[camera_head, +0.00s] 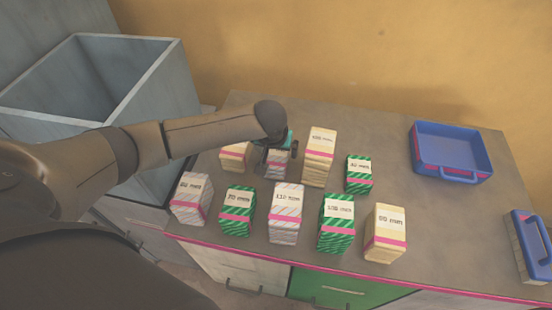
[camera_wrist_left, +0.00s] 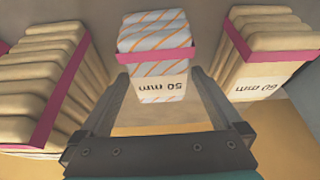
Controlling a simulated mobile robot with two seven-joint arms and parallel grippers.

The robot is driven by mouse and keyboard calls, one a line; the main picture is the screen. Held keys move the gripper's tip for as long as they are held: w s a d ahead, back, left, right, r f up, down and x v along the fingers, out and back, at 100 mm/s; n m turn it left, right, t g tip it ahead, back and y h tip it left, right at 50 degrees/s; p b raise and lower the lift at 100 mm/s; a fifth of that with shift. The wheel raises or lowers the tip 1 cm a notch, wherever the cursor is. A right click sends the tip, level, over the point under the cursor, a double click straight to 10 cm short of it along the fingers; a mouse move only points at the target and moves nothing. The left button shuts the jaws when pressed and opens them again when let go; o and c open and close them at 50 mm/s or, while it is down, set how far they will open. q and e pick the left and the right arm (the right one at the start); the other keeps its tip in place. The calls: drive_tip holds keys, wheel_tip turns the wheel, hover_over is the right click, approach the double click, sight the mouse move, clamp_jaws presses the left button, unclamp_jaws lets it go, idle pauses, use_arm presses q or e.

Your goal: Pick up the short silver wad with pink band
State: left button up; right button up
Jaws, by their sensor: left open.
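The short silver wad (camera_head: 279,158) with orange stripes and a pink band stands in the back row, partly hidden by my left gripper. In the left wrist view the same wad (camera_wrist_left: 155,42) shows a "50 mm" label. My left gripper (camera_head: 270,158) is open above and beside it. In the left wrist view the gripper's fingertips (camera_wrist_left: 158,78) are on either side of the label's near end. I cannot tell whether they touch it. My right gripper is not in view.
A cream wad (camera_head: 234,157) and a taller cream wad (camera_head: 319,158) stand close on either side. A green wad (camera_head: 358,175) is further right. Several wads stand in front, including a silver one (camera_head: 286,215). A blue tray (camera_head: 450,153) is at the right.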

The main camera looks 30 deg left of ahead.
use_arm(q)
drive_tip(key=shift+c, duration=0.2)
drive_tip(key=c, duration=1.2)
drive_tip(key=shift+r, duration=0.1)
